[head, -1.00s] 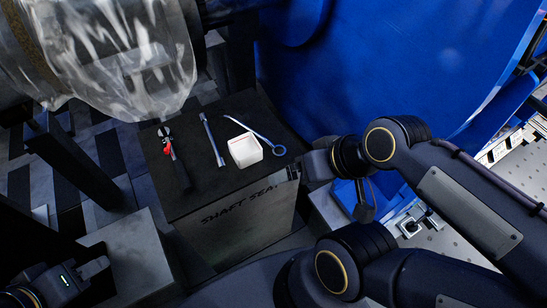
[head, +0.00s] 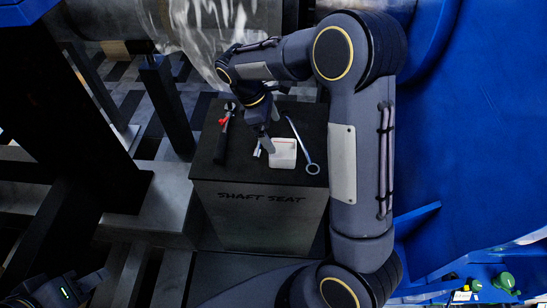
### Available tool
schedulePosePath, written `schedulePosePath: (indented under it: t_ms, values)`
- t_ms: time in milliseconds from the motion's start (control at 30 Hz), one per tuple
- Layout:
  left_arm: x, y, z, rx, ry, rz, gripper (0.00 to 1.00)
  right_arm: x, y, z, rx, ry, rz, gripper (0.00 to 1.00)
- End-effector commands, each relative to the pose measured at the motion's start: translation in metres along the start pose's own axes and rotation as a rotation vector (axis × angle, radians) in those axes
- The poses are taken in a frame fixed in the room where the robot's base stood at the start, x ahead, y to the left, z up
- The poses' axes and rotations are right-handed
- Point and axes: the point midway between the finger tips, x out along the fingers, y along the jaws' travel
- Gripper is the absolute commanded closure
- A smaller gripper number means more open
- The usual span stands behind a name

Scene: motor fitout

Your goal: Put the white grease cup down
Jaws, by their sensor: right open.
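The white grease cup (head: 284,155) stands upright on the dark top of the block marked SHAFT SEAT (head: 232,168). My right gripper (head: 266,146) is open and points down at the cup's upper left edge. One finger overlaps the cup's edge in the picture; I cannot tell whether it touches. My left gripper (head: 90,284) is low at the bottom left, far from the block; its jaws are too dark to read.
A red-and-black handled tool (head: 222,140) lies left of the cup. A ring-ended wrench (head: 303,148) lies right of it. Another metal tool (head: 257,150) is mostly hidden by my gripper. A plastic-wrapped cylinder (head: 200,35) hangs behind. The block's front left top is clear.

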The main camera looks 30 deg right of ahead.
Motion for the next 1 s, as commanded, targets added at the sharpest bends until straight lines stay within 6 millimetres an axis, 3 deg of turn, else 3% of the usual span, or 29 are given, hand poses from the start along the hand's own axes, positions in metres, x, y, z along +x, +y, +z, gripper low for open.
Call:
schedulePosePath:
  t_ms: [367,633,967,1000]
  values:
    - [0.003,-0.001,0.001,0.0,0.0,0.0,0.64,0.037,0.004,-0.003,-0.024,-0.025,0.004,0.04]
    - [0.006,-0.003,0.003,0.0,0.0,0.0,0.64,0.075,0.005,0.001,-0.022,-0.023,0.004,0.04]
    - [0.006,-0.003,0.003,0.0,0.0,0.0,0.64,0.081,0.005,0.001,-0.022,-0.022,0.005,0.04]
    - [0.006,-0.003,0.003,0.0,0.0,0.0,0.64,0.081,0.005,0.001,-0.022,-0.022,0.005,0.09]
